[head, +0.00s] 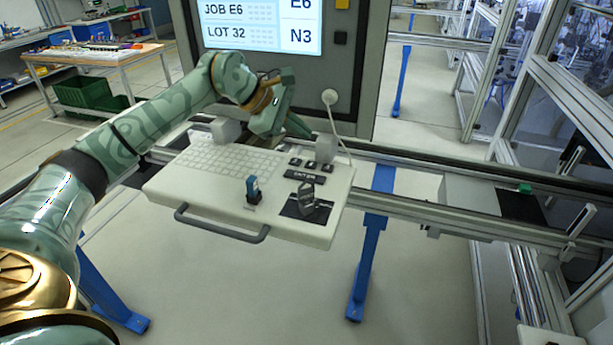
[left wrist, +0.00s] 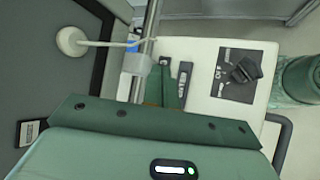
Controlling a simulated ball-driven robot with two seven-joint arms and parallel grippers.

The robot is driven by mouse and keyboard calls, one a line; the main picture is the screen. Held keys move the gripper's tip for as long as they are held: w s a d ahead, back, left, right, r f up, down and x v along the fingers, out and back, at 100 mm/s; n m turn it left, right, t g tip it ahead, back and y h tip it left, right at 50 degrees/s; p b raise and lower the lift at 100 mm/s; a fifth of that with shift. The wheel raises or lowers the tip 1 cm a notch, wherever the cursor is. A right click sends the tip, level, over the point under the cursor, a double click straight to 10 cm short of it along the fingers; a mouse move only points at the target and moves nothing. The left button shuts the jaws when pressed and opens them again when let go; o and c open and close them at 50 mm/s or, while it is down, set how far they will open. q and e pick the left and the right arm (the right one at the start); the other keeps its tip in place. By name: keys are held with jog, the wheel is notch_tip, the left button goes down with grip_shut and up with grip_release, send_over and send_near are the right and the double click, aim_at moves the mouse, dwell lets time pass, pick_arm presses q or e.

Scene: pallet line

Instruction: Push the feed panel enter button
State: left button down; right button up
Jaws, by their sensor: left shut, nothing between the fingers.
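The feed panel (head: 225,208) is a pale tray-like console with a keyboard (head: 222,160) and a front handle. A wide black button (head: 303,175) with white lettering, seemingly ENTER, sits at its right, below a row of small black keys (head: 311,164). The button also shows in the left wrist view (left wrist: 185,83). My left gripper (head: 298,128) is shut and empty, above the panel's back edge, behind the small keys. In the left wrist view, its green finger (left wrist: 168,88) lies beside the button; contact cannot be told. My right gripper is out of view.
A black rotary knob (head: 306,195) on a dark plate and a blue-topped switch (head: 252,188) stand on the panel's front part. A monitor (head: 262,22) rises behind. A white cable (head: 342,140) hangs from a round plug at the right back. Rails run behind the panel.

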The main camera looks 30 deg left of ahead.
pick_arm(q)
jog(key=f, duration=0.1)
jog(key=b, duration=0.6)
send_over(300, 176)
notch_tip(300, 176, down, 6)
jog(key=shift+r, duration=0.1)
jog(key=shift+f+b, duration=0.35)
jog(key=shift+f, duration=0.5)
jog(key=shift+f, duration=0.15)
dwell(0.7)
jog(key=shift+f, duration=0.25)
jog(key=shift+s+f+b, duration=0.1)
jog(key=shift+f+b, duration=0.4)
jog(key=shift+f, duration=0.05)
dwell(0.6)
jog(key=shift+r, duration=0.1)
jog(key=shift+r+p, duration=0.8)
jog(key=shift+r, duration=0.05)
